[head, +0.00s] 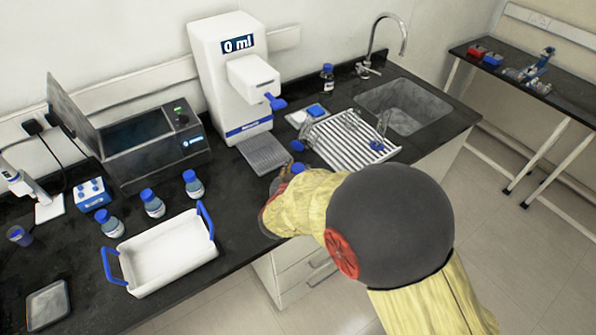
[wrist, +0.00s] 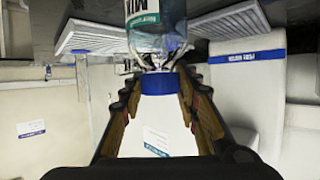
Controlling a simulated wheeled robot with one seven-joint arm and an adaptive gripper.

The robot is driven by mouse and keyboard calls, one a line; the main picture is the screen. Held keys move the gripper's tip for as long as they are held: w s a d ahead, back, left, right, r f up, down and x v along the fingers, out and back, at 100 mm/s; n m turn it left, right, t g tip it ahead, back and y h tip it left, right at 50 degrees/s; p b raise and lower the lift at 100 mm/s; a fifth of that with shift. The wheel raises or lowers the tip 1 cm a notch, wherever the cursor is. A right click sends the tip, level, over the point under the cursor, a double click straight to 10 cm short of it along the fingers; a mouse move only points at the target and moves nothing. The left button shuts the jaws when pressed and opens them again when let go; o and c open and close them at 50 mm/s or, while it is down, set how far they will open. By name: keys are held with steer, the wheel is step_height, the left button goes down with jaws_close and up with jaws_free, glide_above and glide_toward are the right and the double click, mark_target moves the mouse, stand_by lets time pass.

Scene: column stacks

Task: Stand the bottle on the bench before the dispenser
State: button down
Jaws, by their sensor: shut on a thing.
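The bottle (wrist: 157,22), clear with a dark-lettered label and a blue cap (wrist: 156,83), shows in the wrist view, which is upside down to the room. My gripper (wrist: 160,60) is shut on it near the neck, below the cap, and the bottle looks about upright. In the head view my gripper (head: 284,172) is low over the front of the bench (head: 235,178). My arm hides most of the bottle there, and I cannot tell if its base touches the bench. The white dispenser (head: 221,62), display "0 ml", stands behind, its grey drip tray (head: 264,154) left of my gripper.
A white draining rack (head: 345,140) lies right of my gripper, before the sink (head: 403,105). Several blue-capped bottles (head: 152,203) stand left, behind a white tray (head: 166,258) with blue handles. Bare bench lies left of the drip tray.

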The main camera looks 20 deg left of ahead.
steer(key=shift+r, duration=0.1)
steer(key=c, duration=1.3)
jaws_free()
steer(key=shift+s+r, duration=0.1)
steer(key=p+v, duration=0.2)
steer(key=v, duration=1)
steer(key=shift+p, duration=0.35)
